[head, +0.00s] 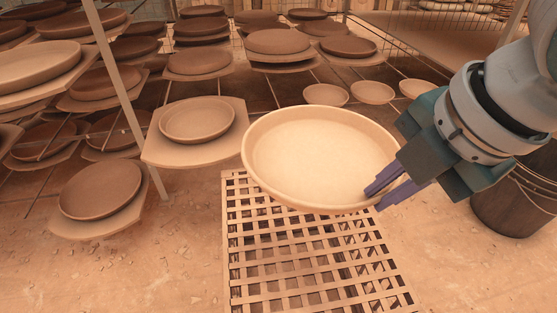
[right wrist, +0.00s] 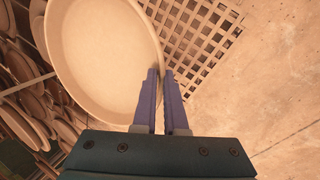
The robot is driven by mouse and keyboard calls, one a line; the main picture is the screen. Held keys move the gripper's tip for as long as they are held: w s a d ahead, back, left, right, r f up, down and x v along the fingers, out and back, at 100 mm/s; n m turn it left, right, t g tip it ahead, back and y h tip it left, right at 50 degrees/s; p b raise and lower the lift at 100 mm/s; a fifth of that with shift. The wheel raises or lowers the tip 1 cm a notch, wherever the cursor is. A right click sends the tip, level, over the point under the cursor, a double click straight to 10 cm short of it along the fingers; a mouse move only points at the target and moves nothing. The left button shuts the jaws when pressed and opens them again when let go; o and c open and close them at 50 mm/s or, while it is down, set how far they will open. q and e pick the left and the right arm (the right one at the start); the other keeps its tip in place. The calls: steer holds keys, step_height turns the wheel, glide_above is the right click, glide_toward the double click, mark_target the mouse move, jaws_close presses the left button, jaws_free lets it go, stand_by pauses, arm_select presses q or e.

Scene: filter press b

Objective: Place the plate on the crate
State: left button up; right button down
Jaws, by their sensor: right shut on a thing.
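A large cream plate (head: 315,155) with a raised rim is held in the air over the far part of the crate. My right gripper (head: 383,193) is shut on the plate's right rim, with one purple finger inside the plate and one outside. The plate also shows in the right wrist view (right wrist: 105,55), with its rim between the fingers (right wrist: 163,90). The crate (head: 300,273) has a lattice top and stands on the floor; the plate hides its far right part. It also shows in the right wrist view (right wrist: 205,35). My left gripper is not in view.
Racks with several plates on boards stand at the left and back; one board (head: 165,160) is close to the plate's left side. Small bowls (head: 372,92) sit behind the plate. A dark bucket (head: 515,205) stands at the right.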

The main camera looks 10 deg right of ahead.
steer(key=shift+n, duration=0.6)
steer(key=w+f+b, duration=0.1)
steer(key=b, duration=0.1)
steer(key=w+d+f+b, duration=0.1)
steer(key=w+f, duration=0.1)
steer(key=shift+w+b, duration=0.1)
steer(key=shift+b, duration=0.3)
steer(key=shift+w+f+b, duration=0.25)
steer(key=shift+f+b, duration=0.1)
steer(key=b, duration=1)
glide_above(339, 264)
steer(key=s, duration=0.1)
steer(key=f, duration=1.5)
steer(key=shift+s+d, duration=0.15)
steer(key=shift+d, duration=0.05)
step_height(339, 264, down, 4)
steer(key=b, duration=0.3)
steer(key=shift+f, duration=0.15)
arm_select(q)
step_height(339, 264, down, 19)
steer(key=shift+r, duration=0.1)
arm_select(e)
steer(key=c, duration=1.2)
jaws_free()
steer(key=shift+c, duration=0.2)
